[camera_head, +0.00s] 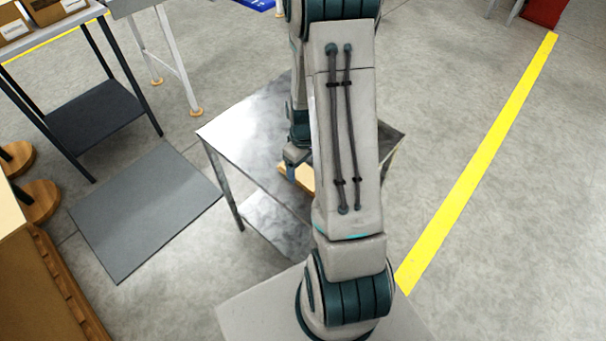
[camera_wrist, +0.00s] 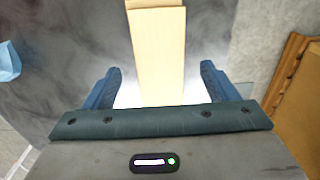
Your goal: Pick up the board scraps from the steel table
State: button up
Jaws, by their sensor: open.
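The steel table (camera_head: 237,140) stands in the middle of the head view, partly hidden behind my arm. A tan piece of board scrap (camera_head: 301,178) lies on its top and is mostly covered by my arm. In the wrist view the board scrap (camera_wrist: 158,52) is a long pale strip running up from between the fingers to the top edge. My gripper (camera_wrist: 159,88) is open, with one blue finger on each side of the strip and a gap on both sides. I cannot tell the height of the fingers above the table. Other scraps are not clearly visible.
A grey mat (camera_head: 145,208) lies on the floor left of the table. A dark-framed rack (camera_head: 95,116) with boxes stands at the upper left. A wooden pallet (camera_head: 60,285) is at the lower left. A light-blue item (camera_wrist: 8,62) shows at the wrist view's left edge.

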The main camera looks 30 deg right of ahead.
aim_at(304, 173)
jog(key=shift+w+f, duration=0.1)
jog(key=shift+f, duration=1.45)
jog(key=c, duration=1)
jog(key=shift+c, duration=0.3)
jog(key=shift+r, duration=0.15)
